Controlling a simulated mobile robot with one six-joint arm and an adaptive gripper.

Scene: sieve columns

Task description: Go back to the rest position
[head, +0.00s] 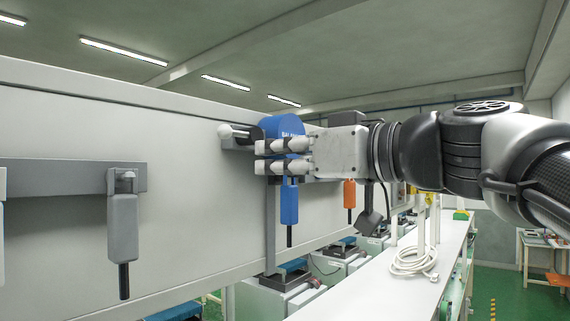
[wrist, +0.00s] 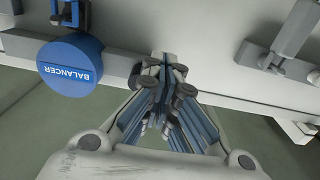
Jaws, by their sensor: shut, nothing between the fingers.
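My gripper (head: 262,157) reaches in from the right in the head view, level with the blue balancer (head: 283,126) on the wall panel. Its fingers look close together and hold nothing. In the wrist view my gripper (wrist: 167,72) points at the panel, with its fingertips together. The balancer (wrist: 70,66) is left of the fingers there, apart from them. A blue-handled tool (head: 289,205) hangs below my gripper in the head view. The grip of the fingers hides part of the balancer's lower side and bracket.
A grey-handled tool (head: 123,228) hangs on the panel at left, and an orange-handled one (head: 349,195) farther right. A white bench (head: 350,298) with a coiled white hose (head: 412,262) runs below. Machines stand under the panel. Open green floor shows at the far right.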

